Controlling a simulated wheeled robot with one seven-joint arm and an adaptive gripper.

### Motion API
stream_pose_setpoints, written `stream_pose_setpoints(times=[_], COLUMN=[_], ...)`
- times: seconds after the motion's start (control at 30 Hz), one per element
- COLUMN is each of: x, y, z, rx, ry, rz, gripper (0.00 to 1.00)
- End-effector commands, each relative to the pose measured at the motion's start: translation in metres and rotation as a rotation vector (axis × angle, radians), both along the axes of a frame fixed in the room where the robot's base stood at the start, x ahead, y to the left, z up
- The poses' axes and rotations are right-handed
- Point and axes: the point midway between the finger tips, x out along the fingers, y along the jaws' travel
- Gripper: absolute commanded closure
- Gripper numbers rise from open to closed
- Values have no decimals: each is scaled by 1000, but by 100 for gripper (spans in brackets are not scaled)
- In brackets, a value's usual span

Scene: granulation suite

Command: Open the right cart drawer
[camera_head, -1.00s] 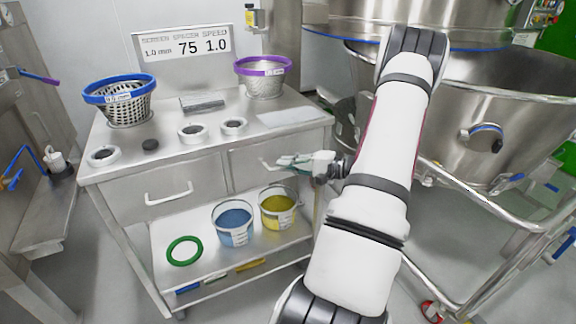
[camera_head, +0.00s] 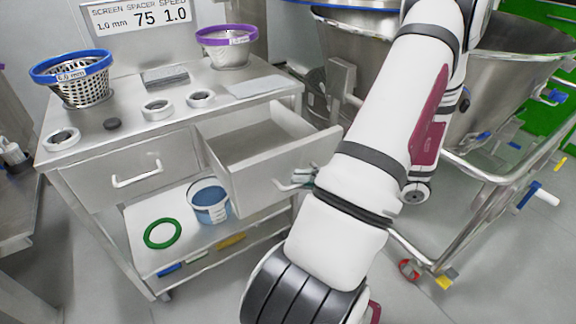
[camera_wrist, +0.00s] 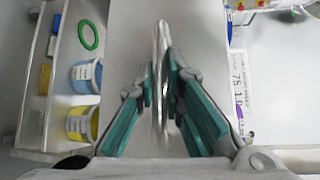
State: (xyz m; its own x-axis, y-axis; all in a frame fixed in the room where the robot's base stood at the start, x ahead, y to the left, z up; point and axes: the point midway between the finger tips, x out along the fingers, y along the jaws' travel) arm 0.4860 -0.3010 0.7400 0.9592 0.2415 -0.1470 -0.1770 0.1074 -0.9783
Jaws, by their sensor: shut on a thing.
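The right cart drawer (camera_head: 262,150) is pulled out from the steel cart, and its empty-looking inside shows in the head view. My gripper (camera_head: 300,178) is at the drawer's front, mostly hidden behind my arm. In the wrist view my gripper's teal fingers (camera_wrist: 163,95) are shut on the bar handle (camera_wrist: 161,60), one on each side of it. The drawer's front panel (camera_wrist: 205,40) lies behind the handle. The left cart drawer (camera_head: 135,165) is closed.
On the cart top (camera_head: 130,80) stand a blue-rimmed basket (camera_head: 75,80), a purple-rimmed basket (camera_head: 228,45) and several rings. A blue bucket (camera_head: 210,203) and a green ring (camera_head: 163,233) are on the lower shelf. Large steel vessels (camera_head: 520,70) and a tubular frame (camera_head: 470,220) stand at right.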

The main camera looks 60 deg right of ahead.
Motion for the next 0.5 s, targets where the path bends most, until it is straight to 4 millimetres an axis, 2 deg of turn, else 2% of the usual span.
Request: stream_pose_setpoints(times=[0.1, 0.2, 0.5], x=[-16, -23, -29], y=[8, 13, 16], z=[-1, -1, -1], rx=[-2, -4, -5], ry=[3, 3, 4], rz=[-3, -1, -1], gripper=[100, 100, 100])
